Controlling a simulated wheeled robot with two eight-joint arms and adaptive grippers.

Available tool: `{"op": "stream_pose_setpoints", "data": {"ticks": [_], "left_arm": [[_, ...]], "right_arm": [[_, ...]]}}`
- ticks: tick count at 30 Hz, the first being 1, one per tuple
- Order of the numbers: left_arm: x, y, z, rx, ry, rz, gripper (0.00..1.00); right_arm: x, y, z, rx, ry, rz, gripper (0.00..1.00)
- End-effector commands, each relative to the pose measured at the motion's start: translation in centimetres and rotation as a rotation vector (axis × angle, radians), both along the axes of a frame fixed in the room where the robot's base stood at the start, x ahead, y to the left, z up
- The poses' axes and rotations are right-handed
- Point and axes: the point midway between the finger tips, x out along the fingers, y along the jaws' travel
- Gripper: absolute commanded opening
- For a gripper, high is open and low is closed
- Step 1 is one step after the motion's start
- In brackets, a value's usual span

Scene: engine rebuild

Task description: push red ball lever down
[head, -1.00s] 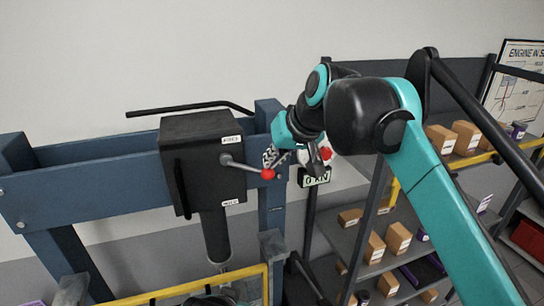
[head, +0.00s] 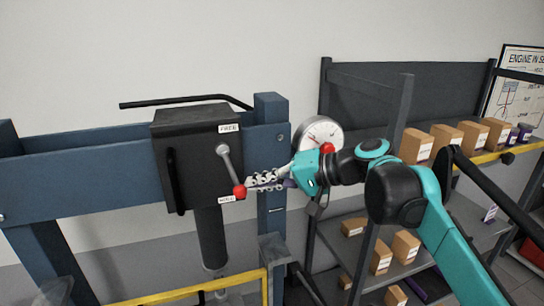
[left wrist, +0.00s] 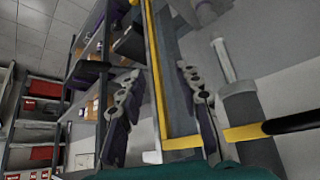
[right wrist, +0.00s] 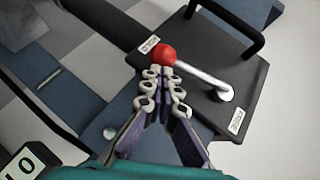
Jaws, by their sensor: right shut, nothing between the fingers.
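The lever is a grey rod with a red ball (head: 239,191) at its end, on the side of a black box (head: 180,155). The rod slopes down to the ball, which is beside the lower label; the upper label reads FREE. The ball also shows in the right wrist view (right wrist: 163,55). My right gripper (head: 251,185) is shut and empty, its fingertips right at the ball; I cannot tell whether they touch. In the right wrist view, its fingertips (right wrist: 161,75) overlap the ball's near edge. My left gripper (left wrist: 160,72) shows only in its wrist view, open and empty.
The box is mounted on a blue press frame (head: 80,180). A round gauge (head: 318,128) with a red part in front stands behind my right arm. Shelves with several cardboard boxes (head: 417,146) are at the right. A yellow rail (head: 190,293) crosses the lower front.

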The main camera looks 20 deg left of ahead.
Motion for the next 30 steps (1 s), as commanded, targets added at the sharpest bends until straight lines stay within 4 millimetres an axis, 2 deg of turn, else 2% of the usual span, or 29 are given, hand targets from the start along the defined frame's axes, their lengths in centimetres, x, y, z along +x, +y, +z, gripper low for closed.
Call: {"op": "stream_pose_setpoints", "data": {"ticks": [1, 6, 15, 30], "left_arm": [[0.0, 0.0, -0.6, 0.000, 0.000, 0.000, 0.34], [0.0, 0.0, -1.3, 0.000, 0.000, 0.000, 0.34], [0.0, 0.0, -1.8, 0.000, 0.000, 0.000, 0.34], [0.0, 0.0, -1.8, 0.000, 0.000, 0.000, 0.34]], "right_arm": [[-0.1, 0.2, -0.6, 0.030, 0.021, 0.000, 0.00], [-0.7, 1.0, -1.1, 0.121, 0.083, 0.001, 0.00], [-1.2, 1.8, -1.4, 0.116, 0.079, 0.001, 0.00], [-1.3, 1.9, -1.4, 0.114, 0.078, 0.001, 0.00]]}}
